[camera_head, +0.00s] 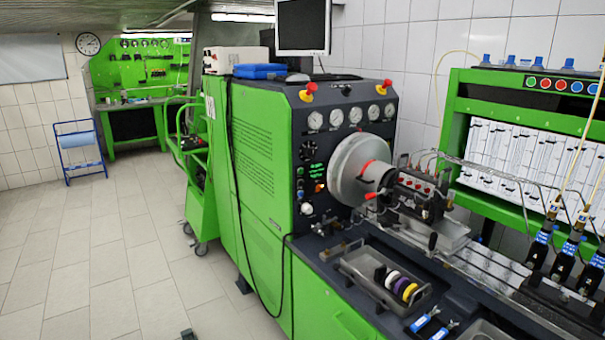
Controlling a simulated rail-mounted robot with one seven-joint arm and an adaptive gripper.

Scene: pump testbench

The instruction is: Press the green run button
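The green pump testbench (262,200) stands in the middle of the view. Its dark front control panel (313,205) carries a small green-lit display (316,170), a dial and several small buttons and knobs, one orange-red (320,187). The panel's small buttons are too small to tell which is a green run button. A row of round coloured buttons (561,85) also sits on the top rail of the right-hand rack; the leftmost (532,82) looks greenish. My gripper is not in view.
Red-yellow knobs (307,92) and gauges (334,117) top the panel. A large grey disc (358,170) and pump (418,190) are right of it. A tray (385,280) with coloured rings lies on the bench. Black cables hang along the bench side. The tiled floor (100,250) at left is mostly clear.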

